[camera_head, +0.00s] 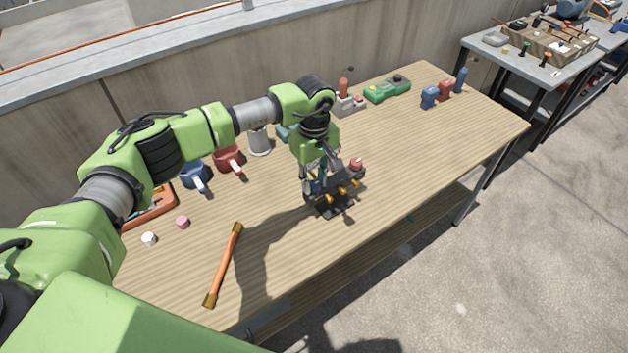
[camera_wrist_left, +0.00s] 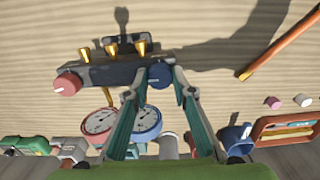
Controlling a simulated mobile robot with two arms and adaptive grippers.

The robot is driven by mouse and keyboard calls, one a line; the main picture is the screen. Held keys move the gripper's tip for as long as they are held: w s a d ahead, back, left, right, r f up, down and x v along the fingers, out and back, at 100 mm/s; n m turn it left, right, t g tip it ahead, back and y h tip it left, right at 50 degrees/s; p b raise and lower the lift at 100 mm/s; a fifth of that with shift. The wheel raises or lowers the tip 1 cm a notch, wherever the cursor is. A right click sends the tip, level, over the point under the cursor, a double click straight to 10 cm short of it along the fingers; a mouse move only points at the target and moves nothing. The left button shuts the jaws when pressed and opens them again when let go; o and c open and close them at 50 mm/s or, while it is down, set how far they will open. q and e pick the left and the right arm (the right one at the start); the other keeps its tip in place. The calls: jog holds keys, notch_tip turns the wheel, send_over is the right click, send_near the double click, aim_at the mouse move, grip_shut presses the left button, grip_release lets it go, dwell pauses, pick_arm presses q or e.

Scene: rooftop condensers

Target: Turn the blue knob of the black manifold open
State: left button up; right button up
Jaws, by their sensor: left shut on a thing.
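The black manifold (camera_head: 345,187) stands on the wooden table (camera_head: 420,130), with brass fittings along its front. In the left wrist view the manifold (camera_wrist_left: 105,71) lies across the upper left. Its red knob (camera_wrist_left: 66,85) is at the left end and its blue knob (camera_wrist_left: 159,75) at the right end. Two round gauges, one red-rimmed (camera_wrist_left: 99,122) and one blue-rimmed (camera_wrist_left: 146,123), show below it. My left gripper (camera_head: 313,187) is down at the manifold's left end. In the wrist view its fingers (camera_wrist_left: 159,88) are on both sides of the blue knob, shut on it. My right gripper is not in view.
An orange bar (camera_head: 224,264) with brass ends lies in front. A pink cap (camera_head: 182,222) and a white cap (camera_head: 149,239) lie at the left. Blue (camera_head: 194,176) and red (camera_head: 228,160) items and a grey canister (camera_head: 259,142) stand behind. The table's right part is mostly clear.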

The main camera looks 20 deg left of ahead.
pick_arm(q)
jog(key=n+b, duration=0.2)
jog(key=n, duration=0.1)
jog(key=shift+f+b, duration=0.2)
jog(key=shift+b, duration=0.2)
jog(key=n+b, duration=0.3)
jog(key=n, duration=0.2)
jog(key=shift+n, duration=0.4)
jog(key=n+b, duration=0.2)
jog(key=n, duration=0.2)
jog(key=shift+r+n, duration=0.1)
jog(key=shift+n, duration=0.2)
jog(key=n+b, duration=0.1)
jog(key=n, duration=0.3)
jog(key=shift+n+b, duration=0.3)
jog(key=shift+b, duration=0.1)
jog(key=shift+r, duration=0.1)
jog(key=o, duration=1.1)
